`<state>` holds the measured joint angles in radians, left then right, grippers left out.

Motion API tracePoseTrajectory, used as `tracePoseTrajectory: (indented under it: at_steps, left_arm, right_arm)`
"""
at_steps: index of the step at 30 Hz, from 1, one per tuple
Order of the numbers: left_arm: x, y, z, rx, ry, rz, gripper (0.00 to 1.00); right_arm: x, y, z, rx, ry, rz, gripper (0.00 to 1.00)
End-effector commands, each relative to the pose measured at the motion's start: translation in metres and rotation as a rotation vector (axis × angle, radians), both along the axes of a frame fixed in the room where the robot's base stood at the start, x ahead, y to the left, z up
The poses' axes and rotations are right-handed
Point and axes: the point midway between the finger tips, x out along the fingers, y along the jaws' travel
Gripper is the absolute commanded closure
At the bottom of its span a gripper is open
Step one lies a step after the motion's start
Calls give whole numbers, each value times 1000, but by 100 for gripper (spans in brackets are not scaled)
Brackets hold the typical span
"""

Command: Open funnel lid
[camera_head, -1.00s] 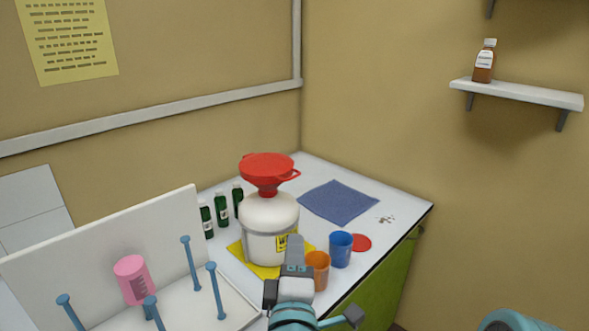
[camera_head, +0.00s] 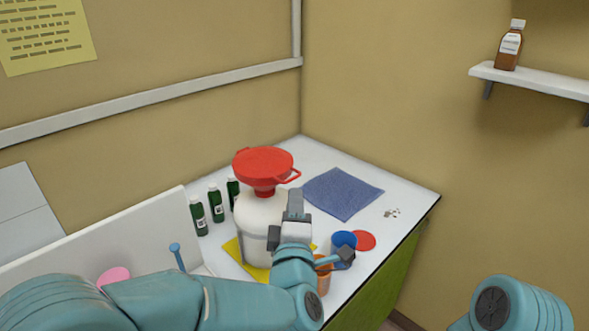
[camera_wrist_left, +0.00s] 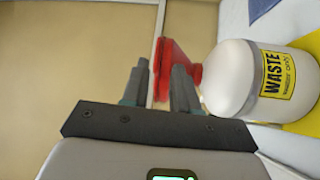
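A red funnel with its round lid (camera_head: 264,162) down sits on top of a white waste jug (camera_head: 260,214). A small red handle loop (camera_head: 291,177) sticks out at the lid's right side. My left gripper (camera_head: 295,203) is in front of the jug, just below and right of the handle, and looks apart from it. In the left wrist view, the gripper's two fingers (camera_wrist_left: 161,85) are spread with nothing seen held between them. The red funnel (camera_wrist_left: 177,63) shows edge-on behind them, beside the jug (camera_wrist_left: 232,78) with its yellow WASTE label. My right gripper is out of view.
Green bottles (camera_head: 215,203) stand left of the jug. A blue cup (camera_head: 343,239), an orange cup (camera_head: 323,278) and a red disc (camera_head: 364,240) lie to its right. A blue cloth (camera_head: 342,193) lies behind.

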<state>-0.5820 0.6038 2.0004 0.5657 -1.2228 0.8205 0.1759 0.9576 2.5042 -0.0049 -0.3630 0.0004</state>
Motion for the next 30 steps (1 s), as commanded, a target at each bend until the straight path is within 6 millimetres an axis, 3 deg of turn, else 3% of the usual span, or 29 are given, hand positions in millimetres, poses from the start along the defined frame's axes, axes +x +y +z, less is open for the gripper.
tracePoseTrajectory:
  at_steps: [6, 12, 23, 24, 27, 30]
  left_arm:
    - [51, 0, 10, 0, 1, 2, 71]
    - [80, 0, 11, 1, 0, 1, 71]
    - [90, 0, 10, 1, 0, 0, 71]
    - [90, 0, 10, 1, 0, 0, 74]
    - [90, 0, 10, 1, 0, 0, 100]
    - [89, 0, 10, 1, -1, 0, 100]
  right_arm:
    - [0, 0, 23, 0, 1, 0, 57]
    - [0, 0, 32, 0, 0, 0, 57]
    - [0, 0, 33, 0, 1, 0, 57]
    - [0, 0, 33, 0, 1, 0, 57]
    - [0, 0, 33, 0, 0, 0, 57]
    - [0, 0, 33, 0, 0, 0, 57]
